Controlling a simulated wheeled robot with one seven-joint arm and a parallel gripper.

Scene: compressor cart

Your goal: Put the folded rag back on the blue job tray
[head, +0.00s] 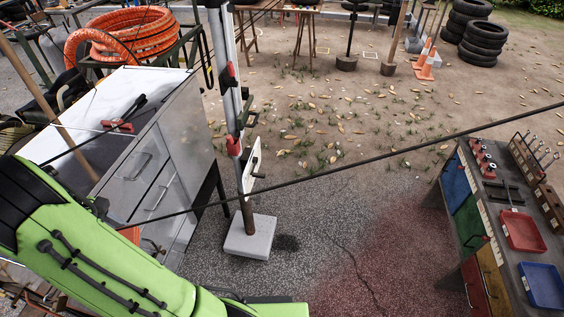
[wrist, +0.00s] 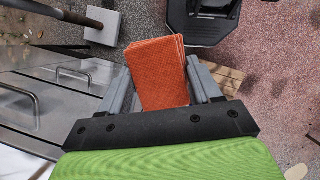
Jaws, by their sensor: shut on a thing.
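The folded rag (wrist: 158,75) is orange-red, with its stacked layers showing at the upper right edge in the wrist view. My gripper (wrist: 162,82) is shut on it, with one grey finger on each side. The rag is held in the air above the ground beside a grey drawer cabinet. The blue job tray (head: 543,286) lies on the dark bench top at the lower right of the head view, and its visible inside looks empty.
A red tray (head: 523,231) lies behind the blue one on the workbench (head: 498,200). The drawer cabinet (head: 165,150) is at left. A pole on a concrete block (head: 250,237) stands beside it. A dark cable (head: 400,152) crosses the view. Open paved ground lies between.

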